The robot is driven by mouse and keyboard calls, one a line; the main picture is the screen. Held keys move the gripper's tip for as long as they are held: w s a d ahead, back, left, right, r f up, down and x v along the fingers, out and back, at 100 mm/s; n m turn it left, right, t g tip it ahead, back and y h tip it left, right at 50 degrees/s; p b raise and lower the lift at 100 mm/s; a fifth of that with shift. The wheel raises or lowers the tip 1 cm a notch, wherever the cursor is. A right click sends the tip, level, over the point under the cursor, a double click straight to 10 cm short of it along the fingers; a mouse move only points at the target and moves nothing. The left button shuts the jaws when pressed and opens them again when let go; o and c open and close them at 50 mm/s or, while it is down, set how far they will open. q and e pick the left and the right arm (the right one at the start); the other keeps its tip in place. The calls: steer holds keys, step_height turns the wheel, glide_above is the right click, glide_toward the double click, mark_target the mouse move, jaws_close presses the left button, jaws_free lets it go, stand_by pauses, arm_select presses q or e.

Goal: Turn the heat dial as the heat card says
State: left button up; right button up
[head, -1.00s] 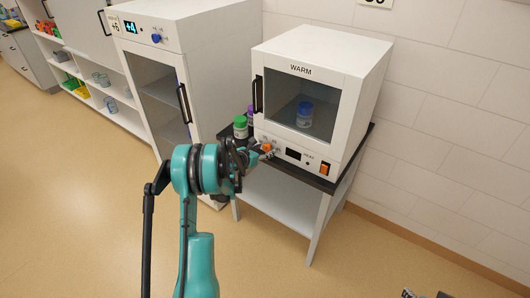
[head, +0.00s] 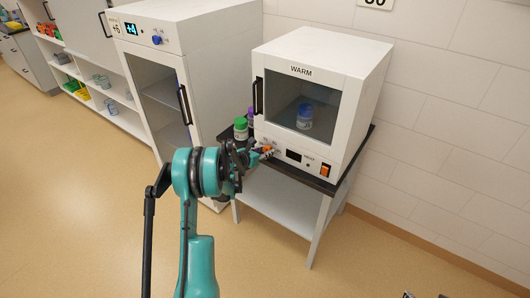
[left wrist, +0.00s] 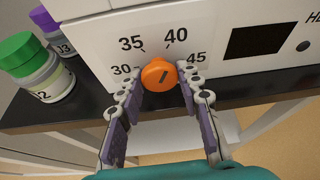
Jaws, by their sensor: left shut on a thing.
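The orange heat dial (left wrist: 159,75) is on the front panel of the white WARM cabinet (head: 345,52). My left gripper (left wrist: 162,93) is shut on the dial, one finger on each side; in the head view the gripper (head: 262,153) hides part of the panel. A card (head: 375,3) on the wall is cut off by the top edge, so I cannot read it fully. My right gripper (head: 424,296) barely shows at the bottom edge.
Green-capped (head: 241,129) and purple-capped jars stand left of the cabinet on the dark-topped table (head: 328,186). A blue-capped jar (head: 305,117) is behind the cabinet's closed door. A dark display (left wrist: 254,40) is right of the dial. A taller white cabinet (head: 215,60) stands left.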

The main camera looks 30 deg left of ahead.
arm_select(q)
steer(key=n+h+b, duration=0.1)
steer(key=n, duration=0.1)
steer(key=n+h+b, duration=0.1)
steer(key=n, duration=0.1)
steer(key=shift+a+f+h, duration=0.15)
steer(key=shift+h, duration=0.25)
steer(key=n+h+b, duration=0.1)
steer(key=n, duration=0.2)
steer(key=shift+t+h, duration=0.4)
steer(key=n+h, duration=0.1)
steer(key=n, duration=0.1)
steer(key=n+t+h, duration=0.1)
steer(key=n, duration=0.2)
steer(key=shift+n, duration=0.3)
steer(key=n+t, duration=0.1)
steer(key=n, duration=0.2)
steer(key=n+t, duration=0.2)
steer(key=n, duration=0.1)
steer(key=shift+f, duration=0.15)
steer(key=shift+n, duration=0.4)
steer(key=o, duration=1.1)
